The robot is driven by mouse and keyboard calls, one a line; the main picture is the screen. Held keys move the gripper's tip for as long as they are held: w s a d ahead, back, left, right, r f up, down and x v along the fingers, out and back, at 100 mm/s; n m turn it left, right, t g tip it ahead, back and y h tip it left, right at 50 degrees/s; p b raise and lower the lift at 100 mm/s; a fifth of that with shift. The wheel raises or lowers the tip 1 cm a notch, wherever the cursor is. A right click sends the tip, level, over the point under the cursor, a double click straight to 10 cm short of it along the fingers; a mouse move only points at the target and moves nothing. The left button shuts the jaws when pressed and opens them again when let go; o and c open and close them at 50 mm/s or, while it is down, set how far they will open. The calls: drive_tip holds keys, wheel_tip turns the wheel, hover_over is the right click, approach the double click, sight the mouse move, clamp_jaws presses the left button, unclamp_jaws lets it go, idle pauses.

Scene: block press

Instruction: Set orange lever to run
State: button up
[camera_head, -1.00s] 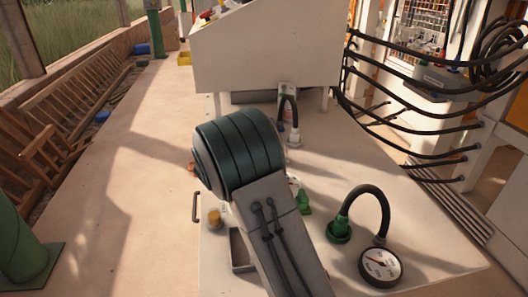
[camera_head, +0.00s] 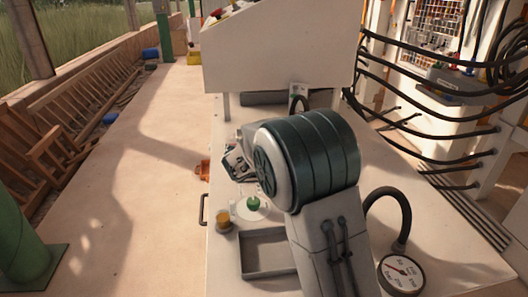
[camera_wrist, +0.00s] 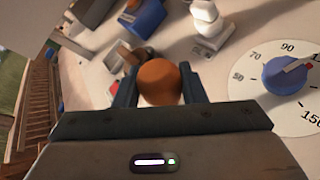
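The orange lever's round knob (camera_wrist: 158,82) sits between the two dark blue fingers of my gripper (camera_wrist: 158,76) in the wrist view. The fingers lie against both its sides with no visible gap. The lever's shaft is hidden below the knob.
In the wrist view a dial with a blue knob (camera_wrist: 285,75) is at the right, a white fitting (camera_wrist: 208,25) and a blue box (camera_wrist: 140,18) beyond. In the head view a green knob (camera_head: 253,203), a grey tray (camera_head: 268,253) and a pressure gauge (camera_head: 401,274) share the table.

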drive_tip(key=o, duration=0.4)
drive_tip(key=shift+f, duration=0.1)
drive_tip(key=p+v, duration=0.1)
drive_tip(key=v, duration=1.2)
drive_tip(key=shift+s+p, duration=0.35)
drive_tip(key=s+d+r+m+g+h+p, duration=0.1)
drive_tip(key=s+d+r+m+g+p, duration=0.3)
drive_tip(key=s+d+r+m+p, duration=0.25)
drive_tip(key=s+d+r+m+g+p, duration=0.3)
drive_tip(key=s+d+r+m+p, duration=0.15)
drive_tip(key=s+d+m, duration=0.35)
drive_tip(key=s+r+m+g+y+p, duration=0.1)
drive_tip(key=s+r+m+y+p, duration=0.1)
drive_tip(key=s+m+p, duration=0.3)
drive_tip(key=s+r+m+g+y+p, duration=0.1)
drive_tip(key=s+r+m+y+p, duration=0.2)
drive_tip(key=s+m, duration=0.3)
drive_tip(key=s+r+p, duration=0.1)
drive_tip(key=s, duration=0.2)
drive_tip(key=shift+d+g+y+p, duration=0.15)
drive_tip(key=shift+g+y+p, duration=0.15)
drive_tip(key=shift+g+p, duration=0.1)
